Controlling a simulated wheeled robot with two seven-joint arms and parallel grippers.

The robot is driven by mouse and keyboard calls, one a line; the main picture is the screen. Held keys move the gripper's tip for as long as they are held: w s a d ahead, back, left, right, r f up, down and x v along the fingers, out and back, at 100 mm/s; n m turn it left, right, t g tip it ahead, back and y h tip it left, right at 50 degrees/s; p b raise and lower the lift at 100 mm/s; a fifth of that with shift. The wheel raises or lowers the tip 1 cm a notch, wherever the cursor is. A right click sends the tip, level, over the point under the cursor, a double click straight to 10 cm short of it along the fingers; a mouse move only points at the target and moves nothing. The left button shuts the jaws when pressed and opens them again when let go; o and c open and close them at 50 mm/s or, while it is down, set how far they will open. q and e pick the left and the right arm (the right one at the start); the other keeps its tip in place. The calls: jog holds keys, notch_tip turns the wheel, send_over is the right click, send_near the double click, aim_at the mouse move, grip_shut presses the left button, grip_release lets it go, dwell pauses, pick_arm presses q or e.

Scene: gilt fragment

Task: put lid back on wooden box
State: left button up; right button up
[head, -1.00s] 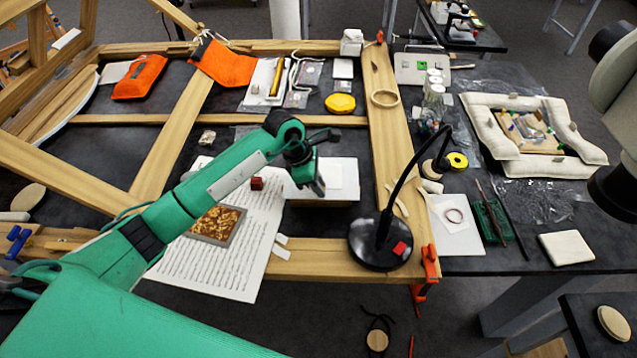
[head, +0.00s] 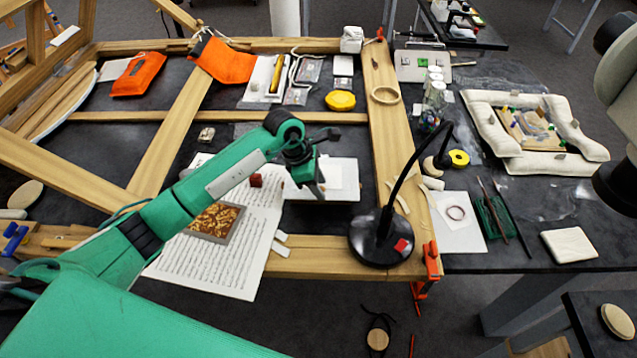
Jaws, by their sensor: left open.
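A low, pale box-like piece with a white top (head: 343,178) lies at the centre of the bench, beside the sheet of printed paper. Whether it is the wooden box, its lid or both, I cannot tell. My left gripper (head: 316,190) points down in front of its left part and hides some of it. The left gripper is open; its fingertips are small here, and contact with the piece cannot be told. No separate lid can be made out for sure. My right gripper is not in view.
A black lamp (head: 382,238) with a curved neck stands just right of the white-topped piece. A gilt panel (head: 216,222) and a small dark red block (head: 256,181) lie on the printed paper (head: 205,265). Wooden frame beams (head: 392,130) cross the bench.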

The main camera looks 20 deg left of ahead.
pick_arm(q)
jog(key=shift+r, duration=0.35)
jog(key=shift+r+p, duration=0.35)
jog(key=shift+p, duration=0.35)
jog(key=b+v, duration=0.3)
jog(key=v, duration=0.8)
jog(key=shift+a+r+b, duration=0.25)
jog(key=shift+r+b, duration=0.05)
jog(key=shift+s, duration=0.15)
